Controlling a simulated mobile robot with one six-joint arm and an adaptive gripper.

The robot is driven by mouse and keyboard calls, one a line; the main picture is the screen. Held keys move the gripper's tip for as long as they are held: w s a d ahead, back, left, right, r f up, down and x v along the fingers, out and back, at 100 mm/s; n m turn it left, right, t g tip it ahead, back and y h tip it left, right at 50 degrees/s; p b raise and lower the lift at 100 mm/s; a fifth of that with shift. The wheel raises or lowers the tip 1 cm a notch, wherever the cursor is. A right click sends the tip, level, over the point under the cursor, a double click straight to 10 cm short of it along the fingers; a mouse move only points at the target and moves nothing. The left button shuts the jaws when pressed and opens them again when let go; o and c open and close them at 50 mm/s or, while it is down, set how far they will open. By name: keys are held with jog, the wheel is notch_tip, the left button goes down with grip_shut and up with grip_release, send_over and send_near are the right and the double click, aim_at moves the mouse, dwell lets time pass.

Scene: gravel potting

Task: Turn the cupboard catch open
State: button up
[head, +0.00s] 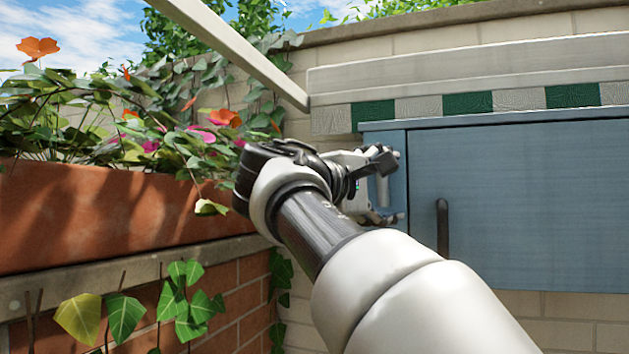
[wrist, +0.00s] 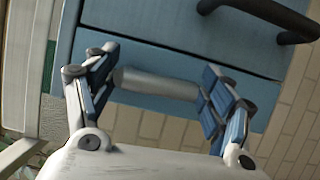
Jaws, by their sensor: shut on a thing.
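The blue cupboard (head: 520,200) has a door with a dark bar handle (head: 442,228); the handle also shows at the top right of the wrist view (wrist: 268,12). The catch (head: 383,192) is a light grey bar on the frame strip left of the door. It stands upright, about parallel to the door's edge. In the wrist view the catch (wrist: 155,84) spans the space between my fingers. My gripper (head: 390,189) is shut on it, one finger at each end. The door looks closed. My wrist hides part of the frame left of the catch.
A worktop (head: 470,75) with a green and grey tiled edge overhangs the cupboard. A pale beam (head: 230,50) slants above my wrist. Open space lies before the door.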

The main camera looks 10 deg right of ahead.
jog(key=shift+w+a+f+m, duration=0.1)
jog(key=shift+w+f+m, duration=0.1)
jog(key=shift+m, duration=0.1)
dwell(0.4)
jog(key=o, duration=1.5)
jog(key=shift+s, duration=0.1)
jog(key=shift+r, duration=0.1)
jog(key=v, duration=1.2)
jog(key=shift+r, duration=0.15)
